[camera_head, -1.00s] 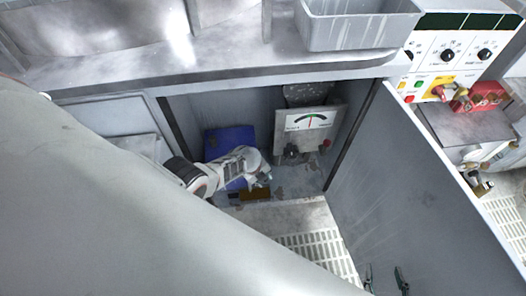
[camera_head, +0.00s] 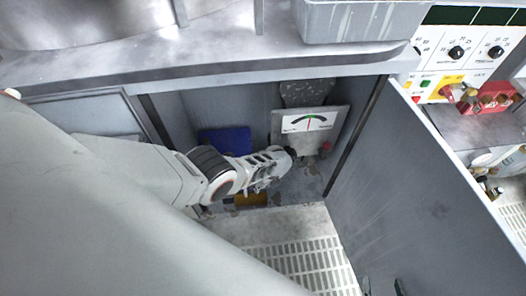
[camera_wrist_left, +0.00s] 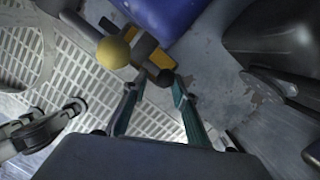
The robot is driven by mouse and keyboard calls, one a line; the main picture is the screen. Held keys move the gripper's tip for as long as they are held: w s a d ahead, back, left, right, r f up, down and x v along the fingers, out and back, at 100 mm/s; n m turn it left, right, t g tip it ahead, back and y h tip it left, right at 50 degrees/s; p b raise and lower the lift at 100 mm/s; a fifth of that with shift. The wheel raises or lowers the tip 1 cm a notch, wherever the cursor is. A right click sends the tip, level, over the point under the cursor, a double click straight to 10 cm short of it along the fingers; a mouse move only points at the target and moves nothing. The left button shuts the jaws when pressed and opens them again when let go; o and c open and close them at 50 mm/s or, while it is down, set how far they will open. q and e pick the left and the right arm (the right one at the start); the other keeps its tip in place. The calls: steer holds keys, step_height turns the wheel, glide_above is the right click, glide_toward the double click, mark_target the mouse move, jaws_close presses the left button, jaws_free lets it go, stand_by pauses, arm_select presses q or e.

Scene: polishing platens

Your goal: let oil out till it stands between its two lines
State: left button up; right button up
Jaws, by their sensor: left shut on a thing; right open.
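My left arm reaches into the open cabinet in the head view. Its gripper (camera_wrist_left: 159,80) shows in the left wrist view, with its two teal fingers closed about a small dark round knob (camera_wrist_left: 164,77). Beside the knob are a yellow ball (camera_wrist_left: 113,52) and a brass-coloured block (camera_wrist_left: 148,48). My right gripper (camera_head: 382,286) is open and empty at the bottom edge, partly cut off.
A blue box (camera_head: 225,141) stands left of the gauge; it also shows in the wrist view (camera_wrist_left: 163,14). The open door (camera_head: 425,190) bounds the right side. A grated floor (camera_head: 305,262) lies in front. A control panel (camera_head: 460,60) stands far right.

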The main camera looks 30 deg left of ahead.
arm_select(q)
steer(key=o, duration=1.2)
steer(key=shift+a+r, duration=0.1)
steer(key=shift+a, duration=0.45)
steer(key=shift+d, duration=0.2)
steer(key=shift+d, duration=0.1)
